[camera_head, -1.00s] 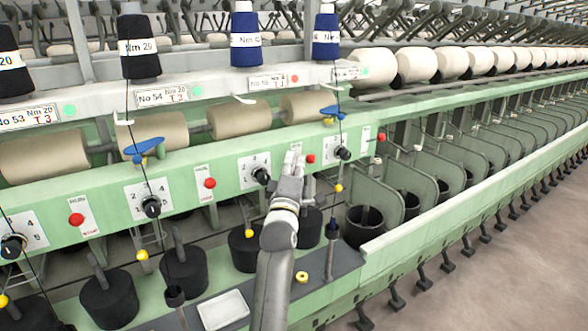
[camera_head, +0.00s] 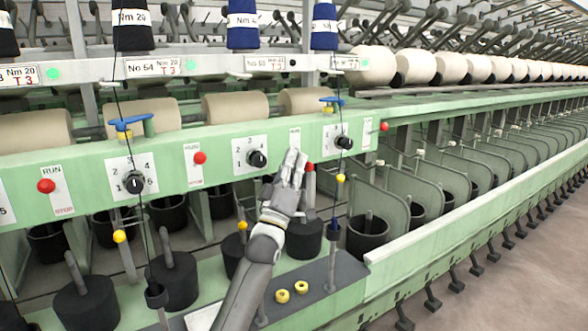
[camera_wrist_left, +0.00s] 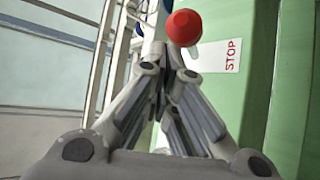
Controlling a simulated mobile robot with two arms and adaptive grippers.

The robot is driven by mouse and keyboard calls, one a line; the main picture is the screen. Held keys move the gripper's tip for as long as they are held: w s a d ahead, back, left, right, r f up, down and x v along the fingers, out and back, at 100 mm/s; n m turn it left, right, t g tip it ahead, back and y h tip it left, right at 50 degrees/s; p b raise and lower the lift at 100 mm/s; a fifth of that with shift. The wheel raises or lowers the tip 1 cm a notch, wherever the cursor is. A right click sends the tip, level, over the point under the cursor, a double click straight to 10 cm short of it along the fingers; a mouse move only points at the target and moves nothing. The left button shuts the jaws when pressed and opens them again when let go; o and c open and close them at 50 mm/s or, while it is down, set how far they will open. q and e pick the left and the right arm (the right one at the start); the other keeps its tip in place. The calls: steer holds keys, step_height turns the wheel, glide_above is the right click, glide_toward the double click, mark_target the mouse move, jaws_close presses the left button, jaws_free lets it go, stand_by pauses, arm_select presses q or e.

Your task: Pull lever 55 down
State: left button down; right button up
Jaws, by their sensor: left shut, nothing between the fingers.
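The lever with a red ball (camera_head: 309,167) sits on the green panel below the No 55 sign (camera_head: 263,63). Its ball stands lower against its white label than the neighbouring red balls do against theirs. My right gripper is not in view.
A black dial (camera_head: 257,158) is left of my gripper and another dial (camera_head: 343,143) is right of it. Another red lever (camera_head: 200,158) is further left. Open floor (camera_head: 530,270) is at right.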

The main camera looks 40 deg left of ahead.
arm_select(q)
steer(key=shift+s+r, duration=0.1)
steer(key=shift+s, duration=0.05)
steer(key=v, duration=1.1)
steer(key=shift+s+f, duration=0.25)
steer(key=shift+f, duration=0.1)
steer(key=shift+d, duration=0.1)
